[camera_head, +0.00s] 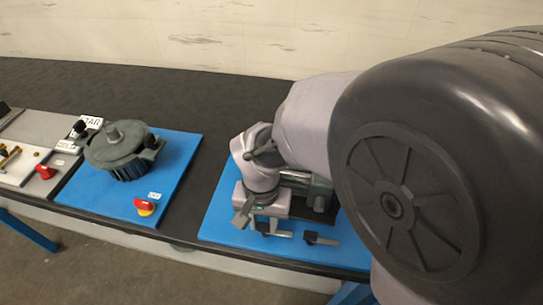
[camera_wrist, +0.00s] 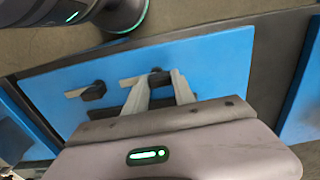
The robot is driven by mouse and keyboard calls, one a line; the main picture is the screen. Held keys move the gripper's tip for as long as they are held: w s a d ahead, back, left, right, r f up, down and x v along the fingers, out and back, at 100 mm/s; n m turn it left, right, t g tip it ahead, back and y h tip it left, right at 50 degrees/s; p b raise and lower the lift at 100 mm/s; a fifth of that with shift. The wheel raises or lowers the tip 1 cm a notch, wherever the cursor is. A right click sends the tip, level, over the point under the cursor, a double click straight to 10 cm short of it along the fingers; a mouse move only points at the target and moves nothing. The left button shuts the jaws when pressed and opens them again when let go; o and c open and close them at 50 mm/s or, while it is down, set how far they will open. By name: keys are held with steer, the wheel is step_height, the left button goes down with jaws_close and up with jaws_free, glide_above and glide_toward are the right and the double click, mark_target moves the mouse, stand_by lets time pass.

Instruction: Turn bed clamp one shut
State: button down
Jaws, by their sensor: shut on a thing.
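My gripper (camera_head: 262,224) points down over the front part of the blue board at the right in the head view. In the wrist view its two pale fingers (camera_wrist: 158,82) stand on either side of a small dark clamp (camera_wrist: 157,75) and are shut on it. A light lever end sticks out to its left there. A second clamp (camera_wrist: 94,91), dark with a pale lever, lies apart to the left in the wrist view. In the head view that second clamp (camera_head: 321,239) is right of my gripper. I cannot read which clamp is number one.
The blue board (camera_wrist: 215,58) has bare room around the clamps. A grey-green machine part (camera_head: 319,193) stands behind my gripper. On the left, another blue board (camera_head: 182,167) carries a round grey housing (camera_head: 117,142) and a red-yellow knob (camera_head: 144,207). A red knob (camera_head: 45,171) sits farther left.

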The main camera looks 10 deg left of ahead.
steer(key=n+p, duration=0.2)
steer(key=n, duration=0.3)
steer(key=shift+s+r, duration=0.1)
steer(key=n+p, duration=0.2)
steer(key=n, duration=0.2)
steer(key=shift+s+d+n, duration=0.1)
steer(key=shift+n, duration=0.2)
steer(key=n+p, duration=0.1)
steer(key=n, duration=0.3)
steer(key=shift+p, duration=0.4)
steer(key=shift+d+n+p, duration=0.15)
steer(key=shift+n+p, duration=0.55)
steer(key=shift+n, duration=1.6)
steer(key=c, duration=1)
jaws_free()
steer(key=shift+c, duration=0.2)
